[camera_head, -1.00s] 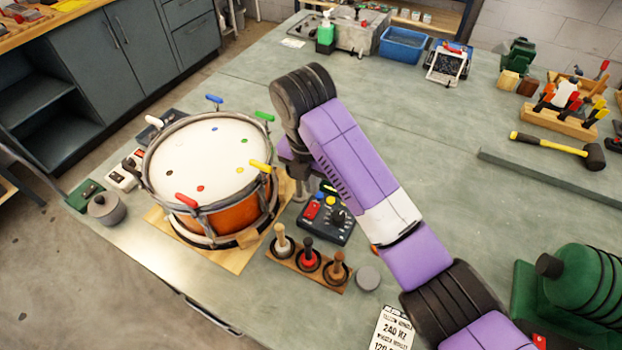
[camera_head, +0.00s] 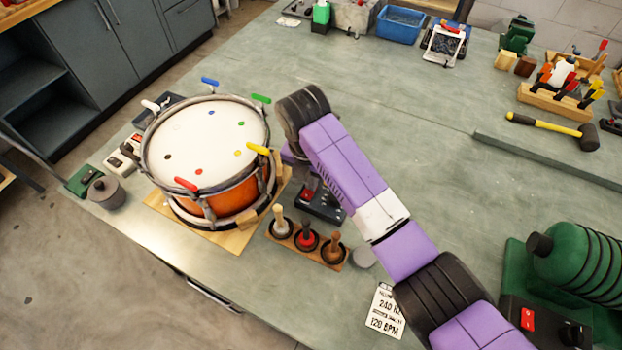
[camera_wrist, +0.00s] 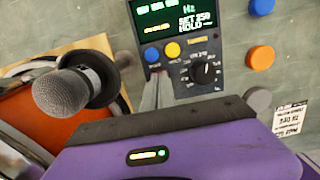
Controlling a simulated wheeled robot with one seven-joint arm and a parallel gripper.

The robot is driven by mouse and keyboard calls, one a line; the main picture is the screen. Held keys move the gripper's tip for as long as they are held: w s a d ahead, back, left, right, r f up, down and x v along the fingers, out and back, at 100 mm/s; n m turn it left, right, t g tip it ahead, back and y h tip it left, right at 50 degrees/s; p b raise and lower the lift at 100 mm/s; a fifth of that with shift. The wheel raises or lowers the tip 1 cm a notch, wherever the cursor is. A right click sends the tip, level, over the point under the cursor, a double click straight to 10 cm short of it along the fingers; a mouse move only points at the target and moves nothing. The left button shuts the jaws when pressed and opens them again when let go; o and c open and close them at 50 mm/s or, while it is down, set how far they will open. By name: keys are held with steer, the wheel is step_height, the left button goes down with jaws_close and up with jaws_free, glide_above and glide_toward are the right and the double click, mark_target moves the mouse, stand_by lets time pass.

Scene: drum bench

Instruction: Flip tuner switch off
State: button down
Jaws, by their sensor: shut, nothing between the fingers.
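The tuner is a dark box (camera_head: 322,208) on the bench, right of the drum, partly hidden by my arm in the head view. In the wrist view the tuner (camera_wrist: 185,62) shows a lit green screen (camera_wrist: 165,18) reading "Hz", "SET 250" and "HOLD". Below it are a blue button (camera_wrist: 151,54), a yellow button (camera_wrist: 172,50) and a black knob (camera_wrist: 205,72). My gripper (camera_wrist: 157,78) is shut and empty, its tips over the panel just below the blue button; contact cannot be told. I cannot clearly make out the switch; the fingers may cover it.
The orange drum (camera_head: 230,198) stands left of the tuner. A microphone (camera_wrist: 62,92) is close left of my fingers. A wooden rack (camera_head: 305,246) with three handled tools lies in front of the tuner. A printed card (camera_head: 385,311) is nearby.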

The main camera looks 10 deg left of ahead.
steer(key=shift+s+f, duration=0.15)
steer(key=shift+f, duration=0.05)
steer(key=shift+s+a+r+p, duration=0.1)
steer(key=shift+s+a+p, duration=0.1)
steer(key=shift+s+p, duration=0.6)
steer(key=shift+w+r, duration=0.1)
steer(key=shift+w, duration=0.1)
